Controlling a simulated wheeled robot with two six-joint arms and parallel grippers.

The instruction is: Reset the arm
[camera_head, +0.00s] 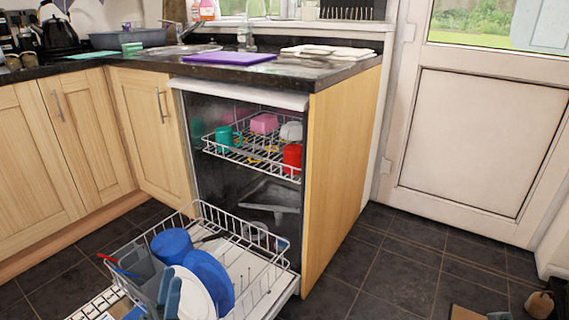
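The task names only my arm. I cannot clearly make out the fingers of my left gripper in the head view. Grey and blue shapes crowd the lower left, around the pulled-out dishwasher rack, and I cannot tell whether any of them is the gripper. No held object can be made out. My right gripper does not show.
The dishwasher's lower rack (262,262) is pulled out, with a blue bowl (172,245), blue plates (212,279) and a grey cutlery basket (146,272). The upper rack (262,160) holds cups. Dark counter (120,62) lies behind.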

